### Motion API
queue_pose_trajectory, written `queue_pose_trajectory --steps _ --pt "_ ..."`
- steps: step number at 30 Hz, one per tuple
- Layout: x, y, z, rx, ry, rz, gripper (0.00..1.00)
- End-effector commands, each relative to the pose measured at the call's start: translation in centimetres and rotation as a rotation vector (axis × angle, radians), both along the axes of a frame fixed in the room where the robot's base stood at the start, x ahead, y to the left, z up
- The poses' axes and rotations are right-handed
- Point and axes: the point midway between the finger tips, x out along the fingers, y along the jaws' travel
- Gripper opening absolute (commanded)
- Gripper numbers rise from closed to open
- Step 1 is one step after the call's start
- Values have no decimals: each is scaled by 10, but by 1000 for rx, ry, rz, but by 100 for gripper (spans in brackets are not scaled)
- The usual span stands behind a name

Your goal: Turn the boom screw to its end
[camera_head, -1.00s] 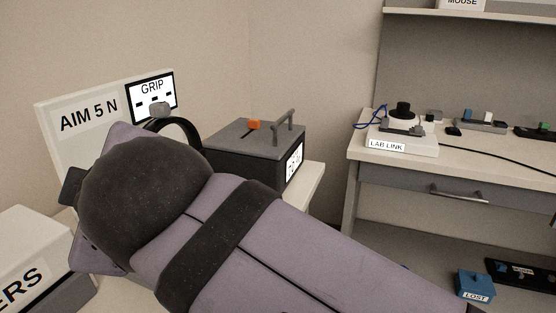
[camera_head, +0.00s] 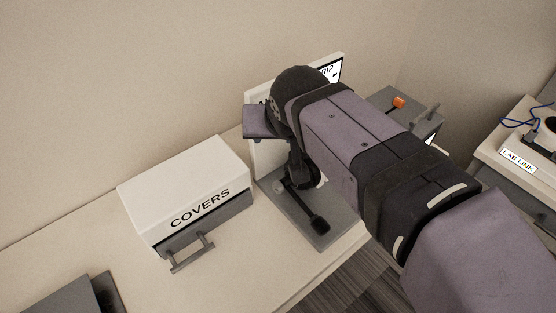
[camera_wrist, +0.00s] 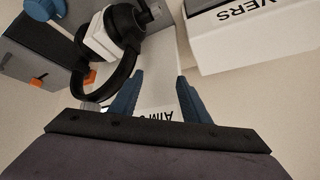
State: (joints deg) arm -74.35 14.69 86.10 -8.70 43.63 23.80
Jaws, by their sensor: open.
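A black headset band (camera_wrist: 124,72) curves around a white block in the wrist view, just left of my gripper (camera_wrist: 160,77). My gripper's two blue fingers are apart with nothing between them, over the pale sign board (camera_wrist: 160,98). In the head view my arm hides the fingers. Black headset parts (camera_head: 298,170) show under my wrist, above a grey base plate (camera_head: 335,232). A black bar with a thick end (camera_head: 319,224) lies over this plate. I cannot make out the boom screw for sure in either view.
A white COVERS box (camera_head: 185,185) with a handled grey front stands left of the base plate. A grey box with an orange slider (camera_head: 398,102) stands behind my arm at the right. The LAB LINK bench (camera_head: 545,180) is far right. Bare tabletop (camera_head: 225,265) lies in front.

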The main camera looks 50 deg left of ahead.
Motion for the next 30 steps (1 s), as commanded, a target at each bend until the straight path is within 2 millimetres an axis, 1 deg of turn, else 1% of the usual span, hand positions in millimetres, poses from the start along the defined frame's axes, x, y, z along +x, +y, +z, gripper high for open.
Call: queue_pose_trajectory --steps 1,8,12,18,24,30 --pt "1 0 7 -15 49 -47 43" --pt "2 -5 -18 -68 267 -277 43" --pt "0 -12 -34 -105 394 -433 43" --pt "-3 -26 -53 -153 538 -645 43" --pt "-6 -35 -66 -180 614 -773 43" --pt "-7 -37 -72 -185 630 -801 43"
